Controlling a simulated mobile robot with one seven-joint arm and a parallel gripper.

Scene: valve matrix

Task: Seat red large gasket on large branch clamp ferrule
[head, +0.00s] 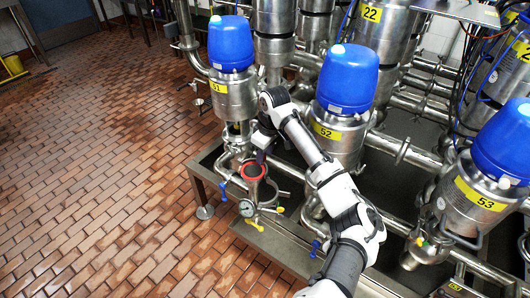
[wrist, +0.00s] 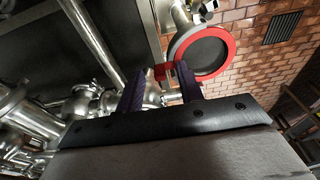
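The red large gasket (head: 253,163) is a flat red ring at the top of the large branch clamp ferrule (head: 254,184), left of centre in the head view. In the wrist view the gasket (wrist: 232,48) rings a dark grey round opening, with metal pipe beside it. Its red tab lies between my two dark fingers. My gripper (wrist: 164,80) appears shut on that tab. It also shows in the head view (head: 261,156), just above the ring. I cannot tell whether the gasket touches the ferrule all round or sits slightly above it.
A pressure gauge (head: 246,208) and yellow and blue handles stand just below the branch. Blue-topped valves 51 (head: 232,80) and 52 (head: 345,95) rise behind and to the right. Steel pipes crowd the right side. The brick floor (head: 95,180) at left is clear.

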